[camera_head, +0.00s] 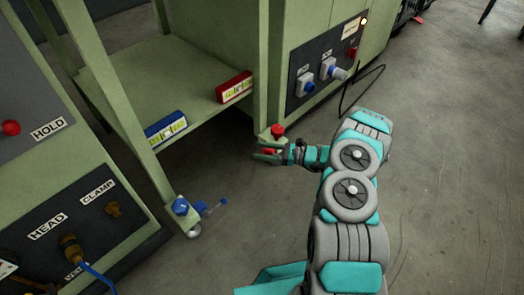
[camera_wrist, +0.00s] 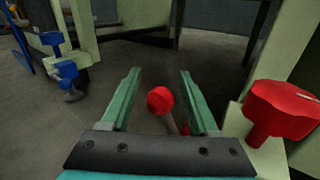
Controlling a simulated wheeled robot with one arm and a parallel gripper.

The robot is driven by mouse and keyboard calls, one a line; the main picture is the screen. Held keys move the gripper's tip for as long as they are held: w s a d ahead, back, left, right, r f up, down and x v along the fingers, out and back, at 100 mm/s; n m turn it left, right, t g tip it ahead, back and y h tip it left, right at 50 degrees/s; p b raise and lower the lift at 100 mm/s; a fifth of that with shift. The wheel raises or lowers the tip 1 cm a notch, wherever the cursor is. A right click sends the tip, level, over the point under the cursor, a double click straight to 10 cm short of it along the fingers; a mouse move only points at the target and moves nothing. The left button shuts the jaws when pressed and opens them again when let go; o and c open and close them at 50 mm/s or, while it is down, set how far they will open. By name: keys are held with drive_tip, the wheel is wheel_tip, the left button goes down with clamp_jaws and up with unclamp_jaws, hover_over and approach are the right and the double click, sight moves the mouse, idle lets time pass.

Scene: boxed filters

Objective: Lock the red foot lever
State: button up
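The red foot lever (camera_wrist: 160,100) shows in the wrist view as a red ball on a short stem. My gripper (camera_wrist: 160,72) is open and not closed on the ball. In the head view my gripper (camera_head: 262,152) is low at the foot of the green cabinet, largely hiding the lever. A larger red knob (camera_wrist: 282,108) stands on the foot bracket to the right of the fingers; it also shows in the head view (camera_head: 277,130).
A blue knob (camera_head: 181,206) and blue foot lever (camera_head: 212,207) are on the shelf leg at the left. Blue (camera_head: 166,128) and red (camera_head: 234,87) boxes sit on the green shelf (camera_head: 180,75). A dark cable (camera_head: 352,85) hangs beside the cabinet panel.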

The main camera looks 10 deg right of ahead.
clamp_jaws()
idle(1.2)
